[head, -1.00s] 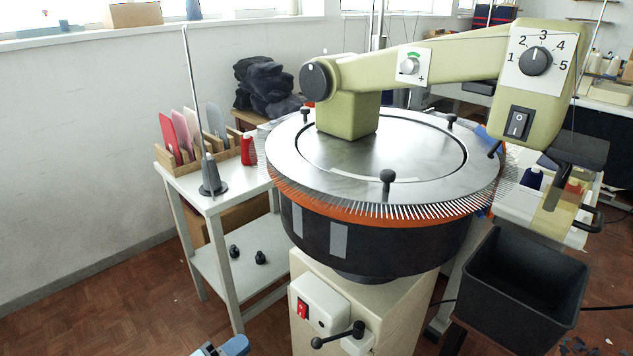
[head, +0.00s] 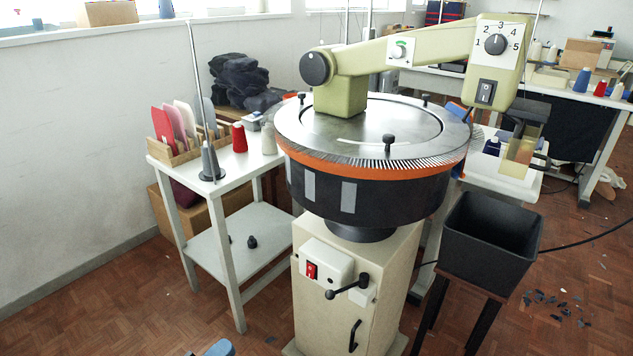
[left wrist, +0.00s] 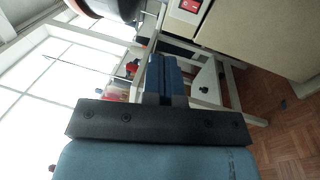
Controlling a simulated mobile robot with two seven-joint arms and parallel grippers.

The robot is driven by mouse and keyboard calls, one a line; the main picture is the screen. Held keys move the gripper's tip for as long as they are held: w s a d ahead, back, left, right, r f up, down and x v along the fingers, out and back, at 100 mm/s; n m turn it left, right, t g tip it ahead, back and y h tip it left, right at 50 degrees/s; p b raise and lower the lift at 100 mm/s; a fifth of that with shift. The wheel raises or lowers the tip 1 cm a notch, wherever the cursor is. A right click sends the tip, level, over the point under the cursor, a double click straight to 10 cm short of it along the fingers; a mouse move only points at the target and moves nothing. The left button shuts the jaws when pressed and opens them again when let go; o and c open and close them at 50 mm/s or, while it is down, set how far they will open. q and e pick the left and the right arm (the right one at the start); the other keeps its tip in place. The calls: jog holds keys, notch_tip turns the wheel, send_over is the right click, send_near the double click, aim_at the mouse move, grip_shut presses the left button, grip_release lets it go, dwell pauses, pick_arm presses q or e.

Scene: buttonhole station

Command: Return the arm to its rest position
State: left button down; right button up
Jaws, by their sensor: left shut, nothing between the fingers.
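My left gripper (head: 219,348) shows only as a blue-grey piece at the bottom edge of the head view, low in front of the machine and apart from it. In the left wrist view its two blue fingers (left wrist: 164,72) lie together, shut with nothing between them. The round machine with the orange ring (head: 350,168) stands on a cream pedestal (head: 390,260) with a red switch and a black lever. The rest of the arm is out of view. My right gripper is not in view.
A white side table (head: 225,172) with thread cones and a wooden rack stands left of the machine. A black bin (head: 490,235) on a stand is at the right. Dark scraps lie on the floor (head: 560,305) there. The floor at the lower left is clear.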

pick_arm(q)
jog(key=s+r+m+g+y, duration=0.2)
jog(key=s+r+m, duration=0.1)
jog(key=s+m, duration=0.55)
jog(key=s+r+m+g+y, duration=0.1)
jog(key=s+r+m+y, duration=0.3)
jog(key=m, duration=0.7)
jog(key=w+d+r+n+t+h, duration=0.1)
jog(key=d+r+n+t, duration=0.25)
jog(key=d+n, duration=0.2)
jog(key=s+a+r+g+y+p, duration=0.3)
jog(key=r+p, duration=0.7)
jog(key=p, duration=2.4)
jog(key=s+a+g, duration=0.1)
jog(key=a+g, duration=0.1)
jog(key=a, duration=0.1)
jog(key=shift+a+r+y, duration=0.2)
jog(key=shift+a+y, duration=0.05)
jog(key=shift+y, duration=0.15)
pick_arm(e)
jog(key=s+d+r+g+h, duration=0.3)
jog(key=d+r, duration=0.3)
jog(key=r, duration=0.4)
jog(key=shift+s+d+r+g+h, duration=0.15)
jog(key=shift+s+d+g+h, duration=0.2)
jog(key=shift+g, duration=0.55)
